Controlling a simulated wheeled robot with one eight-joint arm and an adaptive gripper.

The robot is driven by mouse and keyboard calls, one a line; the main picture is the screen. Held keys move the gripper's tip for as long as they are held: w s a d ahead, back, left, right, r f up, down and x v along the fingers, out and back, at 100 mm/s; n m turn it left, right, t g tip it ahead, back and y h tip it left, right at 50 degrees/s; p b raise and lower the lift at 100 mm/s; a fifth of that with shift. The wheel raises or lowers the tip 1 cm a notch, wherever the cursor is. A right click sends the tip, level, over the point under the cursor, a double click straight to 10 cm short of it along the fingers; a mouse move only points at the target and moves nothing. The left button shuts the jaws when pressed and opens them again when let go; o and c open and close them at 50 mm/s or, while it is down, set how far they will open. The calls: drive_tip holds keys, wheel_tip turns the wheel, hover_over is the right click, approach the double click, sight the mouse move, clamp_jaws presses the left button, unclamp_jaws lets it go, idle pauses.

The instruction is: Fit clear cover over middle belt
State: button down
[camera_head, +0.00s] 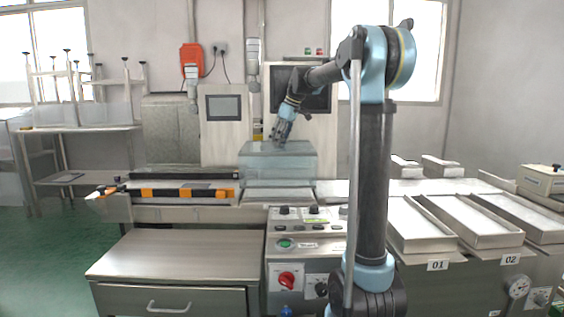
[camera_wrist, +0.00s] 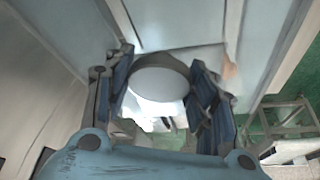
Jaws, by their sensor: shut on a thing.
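The clear cover (camera_head: 277,165) is a see-through, bluish box standing upright over the middle of the conveyor line in the head view. Its lower edge is at or just above the middle belt (camera_head: 277,196); I cannot tell whether it touches. My gripper (camera_head: 281,140) is at the cover's top from above. In the wrist view, my gripper (camera_wrist: 165,90) has its blue-padded fingers on both sides of a pale round knob (camera_wrist: 160,77), which appears to be the cover's handle. The fingers partly hide the knob's sides.
A control panel (camera_head: 300,245) with knobs stands in front of the belt. Metal trays (camera_head: 408,225) are at the right. A dark rail with orange blocks (camera_head: 185,192) lies along the left belt. A bare metal cabinet top (camera_head: 180,255) is at the front left.

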sight(281, 146)
drive_tip(key=shift+f, duration=2.8)
drive_tip(key=c, duration=0.7)
unclamp_jaws()
drive_tip(key=v, duration=1.2)
drive_tip(key=shift+s, duration=0.1)
